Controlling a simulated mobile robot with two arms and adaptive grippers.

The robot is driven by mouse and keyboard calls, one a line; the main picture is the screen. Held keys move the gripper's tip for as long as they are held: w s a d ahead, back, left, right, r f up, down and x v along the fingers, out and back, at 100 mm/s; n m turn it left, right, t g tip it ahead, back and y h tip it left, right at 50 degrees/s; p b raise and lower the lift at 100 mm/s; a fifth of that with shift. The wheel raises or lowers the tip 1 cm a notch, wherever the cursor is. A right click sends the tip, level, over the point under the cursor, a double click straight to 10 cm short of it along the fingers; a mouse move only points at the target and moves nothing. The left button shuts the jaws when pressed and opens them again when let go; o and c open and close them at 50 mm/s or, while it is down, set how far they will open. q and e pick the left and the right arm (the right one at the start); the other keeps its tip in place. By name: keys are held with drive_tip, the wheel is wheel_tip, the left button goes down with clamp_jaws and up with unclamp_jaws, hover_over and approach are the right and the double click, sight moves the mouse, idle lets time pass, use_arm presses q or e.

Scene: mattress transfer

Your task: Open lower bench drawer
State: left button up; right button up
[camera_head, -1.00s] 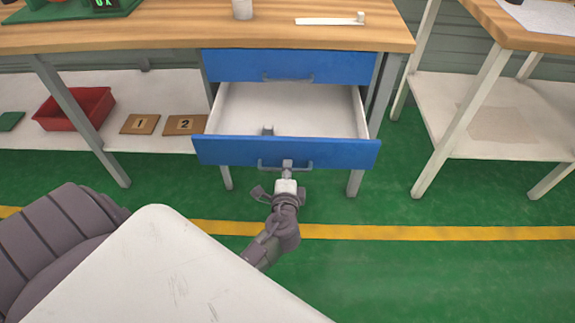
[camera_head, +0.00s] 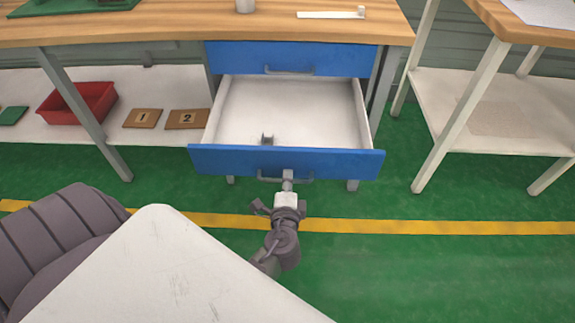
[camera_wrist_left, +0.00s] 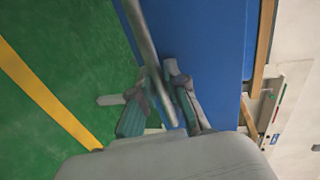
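The lower bench drawer (camera_head: 345,163) has a blue front and white inside, and it stands pulled well out. Its grey bar handle (camera_head: 304,179) is in the middle of the front. My left gripper (camera_head: 287,182) is at this handle; in the left wrist view my left gripper (camera_wrist_left: 157,85) has a finger on each side of the handle bar (camera_wrist_left: 148,50) and appears closed on it. The exact contact is partly hidden. A small grey piece (camera_head: 267,140) shows inside the drawer near its front. My right gripper is out of view.
The upper blue drawer (camera_head: 340,58) is shut beneath the wooden bench top (camera_head: 180,25). A red bin (camera_head: 78,103) and number plates (camera_head: 143,118) lie on the lower shelf at left. Another table (camera_head: 490,100) stands at right. Green floor in front is clear.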

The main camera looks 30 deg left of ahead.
use_arm(q)
drive_tip(key=shift+o, duration=0.2)
drive_tip(key=shift+s, duration=0.1)
drive_tip(key=v, duration=1.2)
drive_tip(key=shift+f, duration=0.1)
